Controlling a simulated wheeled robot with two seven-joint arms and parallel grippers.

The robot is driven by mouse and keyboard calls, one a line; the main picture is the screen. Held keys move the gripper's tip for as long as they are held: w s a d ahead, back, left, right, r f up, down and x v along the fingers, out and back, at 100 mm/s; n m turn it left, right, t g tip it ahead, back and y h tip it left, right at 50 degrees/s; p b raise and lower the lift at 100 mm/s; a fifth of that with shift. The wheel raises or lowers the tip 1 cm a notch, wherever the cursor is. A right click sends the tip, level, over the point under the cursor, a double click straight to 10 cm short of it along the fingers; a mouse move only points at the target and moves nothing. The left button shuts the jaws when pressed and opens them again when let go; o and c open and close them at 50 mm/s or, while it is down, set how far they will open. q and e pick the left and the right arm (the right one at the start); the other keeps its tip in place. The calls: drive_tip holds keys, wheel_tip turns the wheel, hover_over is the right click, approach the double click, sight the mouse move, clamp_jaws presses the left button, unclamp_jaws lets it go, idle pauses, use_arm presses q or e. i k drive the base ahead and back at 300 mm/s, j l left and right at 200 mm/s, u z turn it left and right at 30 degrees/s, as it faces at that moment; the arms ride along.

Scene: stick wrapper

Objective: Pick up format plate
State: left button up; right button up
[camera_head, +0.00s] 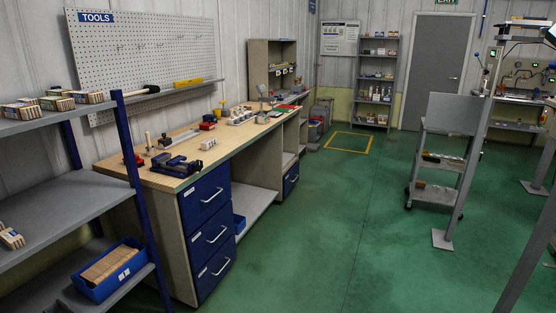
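I cannot pick out the format plate for certain. The wooden-topped workbench (225,141) along the left wall carries a dark blue vise-like tool (176,164), a small red item (207,126), a row of pale blocks (241,117) and other small parts too small to name. Neither of my grippers is in view.
A grey shelf with blue posts (72,202) stands close on the left, with a blue bin (110,270) low on it. A grey cart (440,157) stands right of centre. A yellow floor square (347,142) lies near the back shelf (376,84). The middle green floor (335,225) is clear.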

sight(210, 142)
drive_tip(key=i+l+u, duration=0.1)
drive_tip(key=i+u, duration=0.2)
drive_tip(key=i, duration=0.15)
drive_tip(key=i+l+u, duration=0.3)
drive_tip(key=i, duration=0.15)
drive_tip(key=i+l+u, duration=0.25)
drive_tip(key=i, duration=0.2)
drive_tip(key=i+u, duration=0.15)
drive_tip(key=u, duration=0.25)
drive_tip(key=i+l+u, duration=0.15)
drive_tip(key=u, duration=0.25)
drive_tip(key=i+l+u, duration=0.15)
drive_tip(key=u, duration=0.3)
drive_tip(key=i+l, duration=0.2)
drive_tip(key=i+l+u, duration=0.15)
drive_tip(key=l, duration=0.25)
drive_tip(key=i+l, duration=0.2)
drive_tip(key=l, duration=0.15)
drive_tip(key=i+l+u, duration=0.15)
drive_tip(key=l, duration=0.15)
drive_tip(key=i+l, duration=0.15)
drive_tip(key=l, duration=0.2)
drive_tip(key=i+l+u, duration=0.1)
drive_tip(key=l, duration=0.25)
drive_tip(key=i+l+u, duration=0.1)
drive_tip(key=l, duration=0.25)
drive_tip(key=i, duration=0.1)
